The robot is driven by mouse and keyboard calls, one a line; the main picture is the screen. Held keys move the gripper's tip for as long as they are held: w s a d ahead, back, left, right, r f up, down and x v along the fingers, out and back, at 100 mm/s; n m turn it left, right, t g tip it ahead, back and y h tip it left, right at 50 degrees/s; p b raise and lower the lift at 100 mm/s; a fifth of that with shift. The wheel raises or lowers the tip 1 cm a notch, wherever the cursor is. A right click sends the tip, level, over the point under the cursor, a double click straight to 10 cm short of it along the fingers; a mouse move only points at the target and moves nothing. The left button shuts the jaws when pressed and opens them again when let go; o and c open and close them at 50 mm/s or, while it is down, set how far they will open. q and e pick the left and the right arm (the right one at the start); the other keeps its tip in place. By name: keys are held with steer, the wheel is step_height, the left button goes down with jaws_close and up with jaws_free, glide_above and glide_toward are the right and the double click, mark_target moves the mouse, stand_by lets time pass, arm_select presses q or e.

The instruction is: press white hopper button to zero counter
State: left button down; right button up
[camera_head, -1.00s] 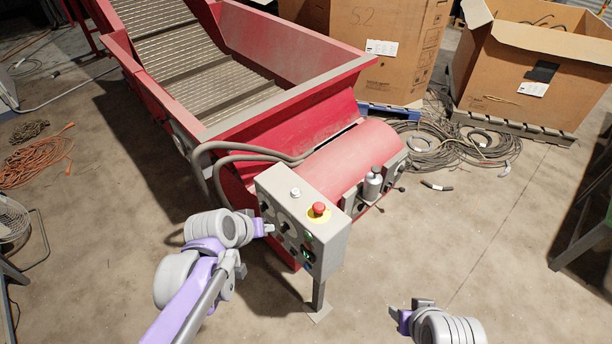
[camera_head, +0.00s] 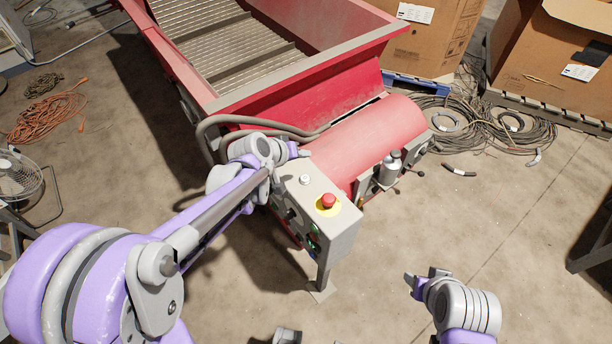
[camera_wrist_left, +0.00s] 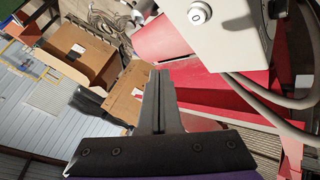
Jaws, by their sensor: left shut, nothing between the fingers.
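The white button (camera_head: 305,180) is on top of the grey control box (camera_head: 338,222), near its back edge. It also shows in the left wrist view (camera_wrist_left: 199,13), beyond and to the right of my fingertips. My left gripper (camera_head: 300,152) is shut and empty, just behind the box's top in the head view and apart from the button. Its joined fingers (camera_wrist_left: 159,76) point forward in the wrist view. My right gripper (camera_head: 422,278) hangs over the floor right of the box, and its finger gap is unclear.
A red emergency stop (camera_head: 328,200) on a yellow ring sits near the button. Grey hoses (camera_head: 230,120) run behind the box along the red hopper (camera_head: 330,85). Open floor (camera_head: 480,230) lies to the right.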

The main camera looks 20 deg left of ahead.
mark_target(303, 181)
arm_select(q)
step_height(303, 181, down, 9)
steer(key=b, duration=0.6)
steer(key=shift+w+r, duration=0.1)
stand_by(1.9)
steer(key=shift+f+b, duration=0.45)
steer(key=shift+b, duration=0.05)
steer(key=shift+f+b, duration=0.35)
steer(key=shift+f, duration=0.05)
stand_by(0.4)
stand_by(0.4)
steer(key=shift+r+p, duration=0.7)
steer(key=shift+r, duration=0.15)
